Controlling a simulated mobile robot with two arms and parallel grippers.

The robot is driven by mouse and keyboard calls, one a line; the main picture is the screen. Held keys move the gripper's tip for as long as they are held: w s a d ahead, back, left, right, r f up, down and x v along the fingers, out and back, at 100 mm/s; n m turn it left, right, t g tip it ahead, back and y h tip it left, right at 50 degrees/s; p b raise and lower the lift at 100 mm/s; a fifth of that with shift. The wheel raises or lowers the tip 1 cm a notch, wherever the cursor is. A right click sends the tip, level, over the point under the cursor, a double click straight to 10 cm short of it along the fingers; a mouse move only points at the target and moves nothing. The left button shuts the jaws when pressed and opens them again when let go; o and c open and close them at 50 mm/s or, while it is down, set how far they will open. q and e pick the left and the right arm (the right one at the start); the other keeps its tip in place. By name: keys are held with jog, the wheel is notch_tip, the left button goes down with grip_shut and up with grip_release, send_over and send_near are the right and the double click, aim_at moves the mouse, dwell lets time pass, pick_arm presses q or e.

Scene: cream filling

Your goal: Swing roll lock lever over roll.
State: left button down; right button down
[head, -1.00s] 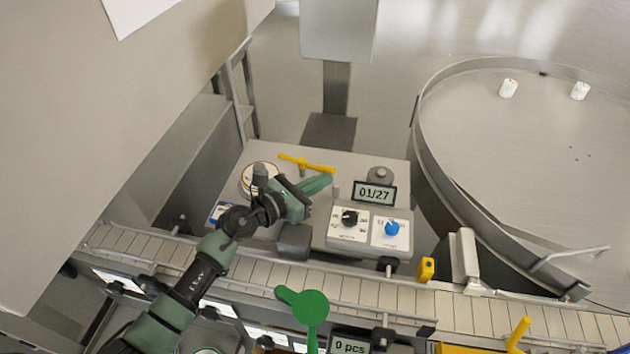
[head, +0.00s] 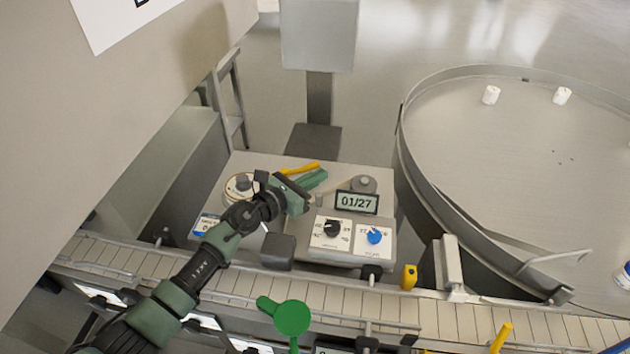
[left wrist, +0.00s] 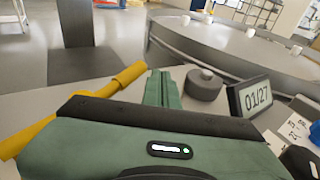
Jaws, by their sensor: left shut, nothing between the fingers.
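The yellow roll lock lever (head: 301,168) is on the grey machine top, partly hidden behind my left gripper. Its right end points up and right. In the left wrist view the lever (left wrist: 128,77) runs from the lower left to the upper middle, beside the fingers. The pale roll (head: 236,186) with a dark hub lies left of the gripper, partly covered by it. My left gripper (head: 314,180) is shut and empty, its green fingertips close beside the lever; I cannot tell if they touch it. The fingers (left wrist: 163,88) also show in the wrist view. My right gripper is not in view.
Right of the gripper stand a grey knob (head: 363,184), a display reading 01/27 (head: 357,202) and a panel with black and blue dials (head: 352,235). A slatted conveyor (head: 230,290) runs in front. A round turntable (head: 500,150) stands at the right.

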pick_arm(q)
jog(key=shift+w, duration=0.2)
dwell(0.3)
jog(key=v, duration=0.7)
jog(key=shift+s+a+r, duration=0.1)
jog(key=shift+s+a, duration=0.1)
jog(key=shift+s, duration=0.1)
dwell(0.4)
